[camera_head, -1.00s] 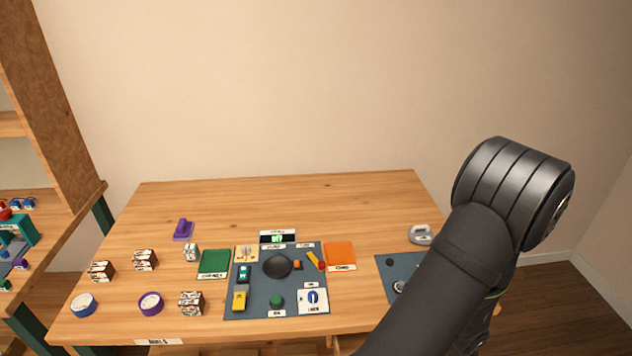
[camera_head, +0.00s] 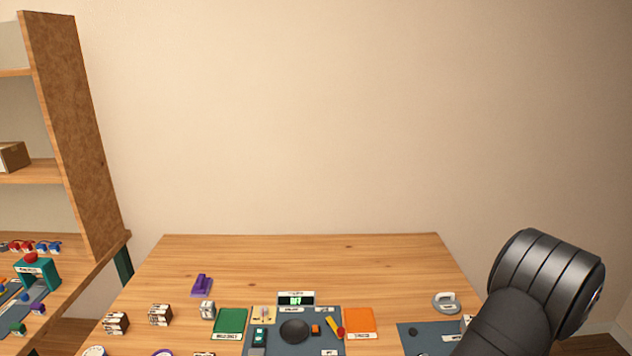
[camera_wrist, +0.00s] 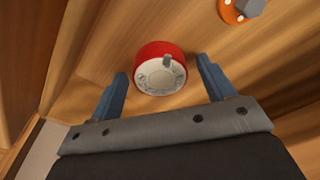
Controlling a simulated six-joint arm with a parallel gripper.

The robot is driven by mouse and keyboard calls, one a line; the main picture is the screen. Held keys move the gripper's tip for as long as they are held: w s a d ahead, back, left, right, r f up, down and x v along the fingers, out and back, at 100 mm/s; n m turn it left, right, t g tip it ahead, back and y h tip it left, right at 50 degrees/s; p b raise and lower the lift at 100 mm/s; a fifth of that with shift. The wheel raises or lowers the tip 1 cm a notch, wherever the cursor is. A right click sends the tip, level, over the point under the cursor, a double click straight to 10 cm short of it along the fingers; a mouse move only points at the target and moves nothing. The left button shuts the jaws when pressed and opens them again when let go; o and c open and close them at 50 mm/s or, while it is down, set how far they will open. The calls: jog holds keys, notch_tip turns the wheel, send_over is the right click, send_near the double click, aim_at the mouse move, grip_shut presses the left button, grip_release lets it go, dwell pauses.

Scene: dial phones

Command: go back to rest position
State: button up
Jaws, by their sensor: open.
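My gripper (camera_wrist: 162,88) shows in the wrist view with its two blue-grey fingers spread wide apart and nothing between them. A red round dial with a white face and a grey knob (camera_wrist: 160,68) sits on a wooden surface beyond the fingertips, apart from them. In the head view my dark arm (camera_head: 545,285) is at the lower right, and the gripper itself is out of that picture.
The wooden table (camera_head: 300,255) has a clear back half. A shelf (camera_head: 75,150) stands left. An orange disc (camera_wrist: 238,10) shows in the wrist view.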

notch_tip(320, 180, up, 11)
jog(key=s, duration=0.1)
jog(key=f, duration=0.8)
jog(key=w+f, duration=0.1)
jog(key=f, duration=0.2)
jog(key=shift+f, duration=0.4)
notch_tip(320, 180, up, 30)
jog(key=w+a+n, duration=0.1)
jog(key=w, duration=0.1)
jog(key=shift+w, duration=0.4)
dwell(0.3)
jog(key=shift+f, duration=0.1)
